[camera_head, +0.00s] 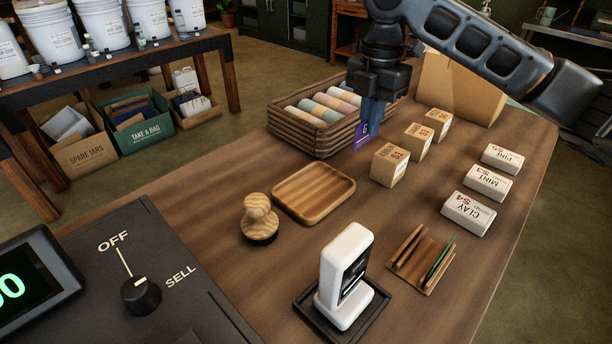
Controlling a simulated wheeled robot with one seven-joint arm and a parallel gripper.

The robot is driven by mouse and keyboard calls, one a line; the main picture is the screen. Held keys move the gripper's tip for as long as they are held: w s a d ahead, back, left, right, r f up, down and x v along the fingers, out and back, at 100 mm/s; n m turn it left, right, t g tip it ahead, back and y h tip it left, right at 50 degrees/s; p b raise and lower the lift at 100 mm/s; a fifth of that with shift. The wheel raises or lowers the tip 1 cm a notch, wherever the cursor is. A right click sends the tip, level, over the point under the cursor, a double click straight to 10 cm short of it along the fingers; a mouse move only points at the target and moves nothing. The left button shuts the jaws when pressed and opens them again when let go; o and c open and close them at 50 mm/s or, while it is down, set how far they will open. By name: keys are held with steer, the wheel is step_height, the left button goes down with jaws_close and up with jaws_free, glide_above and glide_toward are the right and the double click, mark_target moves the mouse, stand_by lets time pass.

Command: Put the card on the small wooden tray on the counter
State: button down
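My gripper (373,118) hangs pointing down above the counter, near the right end of a slatted wooden crate. It appears shut on a small purple card (361,136) with a pale mark, which hangs at its fingertips. The fingers hide part of the card. The small wooden tray (313,192) lies flat and empty on the counter (215,197), below and to the left of the gripper. The card is apart from the tray.
The slatted crate (300,135) holds pastel rolls. Small cardboard boxes (389,167) and white labelled boxes (468,213) stand right. A wooden brush (259,219), a white card terminal (345,275) and a slotted wooden holder (424,260) surround the tray's near side.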

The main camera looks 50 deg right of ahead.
steer(key=w+a+f, duration=0.1)
steer(key=a+f, duration=0.1)
steer(key=a, duration=0.1)
steer(key=w+a+f+p, duration=0.1)
steer(key=w+a+f, duration=0.1)
steer(key=a, duration=0.1)
steer(key=w+a+f+p, duration=0.1)
steer(key=w+a+f, duration=0.1)
steer(key=shift+a, duration=0.4)
steer(key=shift+w+a+f+p, duration=0.15)
steer(key=shift+f+p, duration=0.15)
steer(key=shift+f, duration=1.85)
steer(key=shift+f, duration=0.1)
steer(key=c, duration=1.8)
jaws_free()
steer(key=shift+f, duration=0.1)
steer(key=o, duration=0.5)
step_height(320, 180, up, 12)
steer(key=b, duration=0.1)
steer(key=shift+r, duration=0.25)
